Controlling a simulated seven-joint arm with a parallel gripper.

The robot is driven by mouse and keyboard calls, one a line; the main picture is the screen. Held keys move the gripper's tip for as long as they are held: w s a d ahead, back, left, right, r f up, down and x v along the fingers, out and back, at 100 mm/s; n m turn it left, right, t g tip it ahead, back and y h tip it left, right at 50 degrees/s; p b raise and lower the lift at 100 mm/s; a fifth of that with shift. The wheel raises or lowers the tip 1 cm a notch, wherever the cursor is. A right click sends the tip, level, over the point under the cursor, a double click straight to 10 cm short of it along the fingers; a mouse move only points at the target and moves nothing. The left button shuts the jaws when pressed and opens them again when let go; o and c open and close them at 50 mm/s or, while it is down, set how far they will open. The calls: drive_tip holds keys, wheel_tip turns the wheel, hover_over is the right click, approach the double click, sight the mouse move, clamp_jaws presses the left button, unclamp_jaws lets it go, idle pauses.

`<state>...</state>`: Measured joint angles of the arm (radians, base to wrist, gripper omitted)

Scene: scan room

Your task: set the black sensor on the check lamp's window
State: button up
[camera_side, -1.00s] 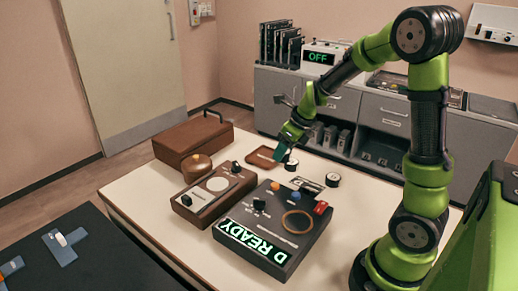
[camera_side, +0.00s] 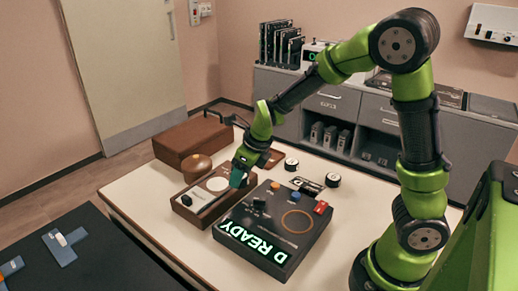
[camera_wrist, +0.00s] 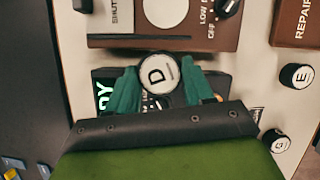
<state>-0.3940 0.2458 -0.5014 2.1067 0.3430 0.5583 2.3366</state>
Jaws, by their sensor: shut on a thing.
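My gripper (camera_side: 238,180) is shut on a black sensor with a white top marked D (camera_wrist: 158,76). In the side view the green fingers hide most of that sensor. The check lamp is a brown box (camera_side: 188,209) with a round white window (camera_side: 217,184). In the wrist view the window (camera_wrist: 166,10) is cut by the top edge, and the held sensor is below it in the picture, near the box's edge. In the side view the gripper is above the right side of the lamp box, beside the dark console (camera_side: 262,235) that reads D READY.
Two other round sensors (camera_side: 291,164) (camera_side: 332,180) stand behind the console; the wrist view shows labels E (camera_wrist: 297,76) and G (camera_wrist: 276,141). A round wooden pot (camera_side: 197,167) and a brown case (camera_side: 190,146) stand behind the lamp. A small brown tray (camera_side: 272,158) lies behind the gripper.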

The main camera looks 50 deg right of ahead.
drive_tip(key=w, duration=0.6)
drive_tip(key=w+f, duration=0.1)
drive_tip(key=w, duration=0.2)
drive_tip(key=shift+w+d, duration=0.1)
drive_tip(key=shift+f, duration=1.7)
drive_tip(key=shift+f, duration=0.15)
drive_tip(key=o, duration=1.1)
